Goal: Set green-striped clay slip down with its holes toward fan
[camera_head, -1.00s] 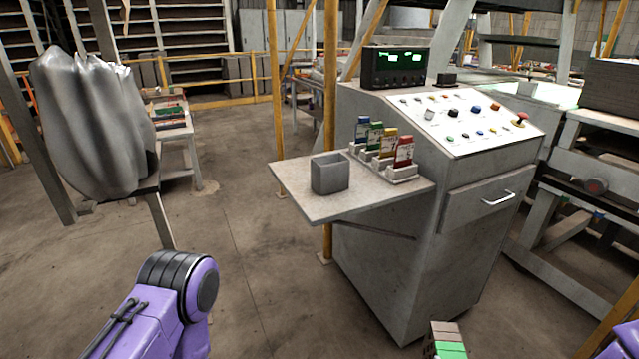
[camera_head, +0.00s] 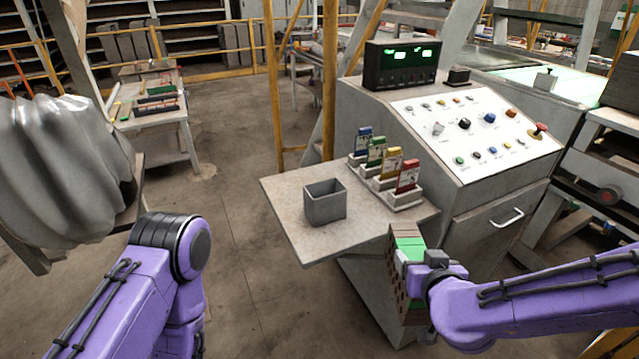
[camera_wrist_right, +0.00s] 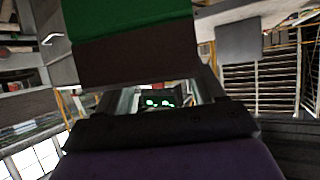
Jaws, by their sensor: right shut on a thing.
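The green-striped clay slip (camera_head: 409,243) is a block with a bright green band between brown and pale bands on its upper face. Its long brown side hangs down, with a patterned surface too small to read for holes. My right gripper (camera_head: 427,262) is shut on it, holding it in front of the console by the shelf's right front corner. In the right wrist view the slip's green and brown face (camera_wrist_right: 130,45) fills the upper middle, above the dark gripper part. My left arm shows at the lower left; its gripper is out of view. I cannot make out a fan.
A grey shelf (camera_head: 275,215) juts from the console (camera_head: 470,205). On it stand an open grey box (camera_head: 325,203) and a holder (camera_head: 400,200) with coloured cards. The shelf's front left is clear. A grey ribbed bulky thing (camera_head: 60,165) is at the left.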

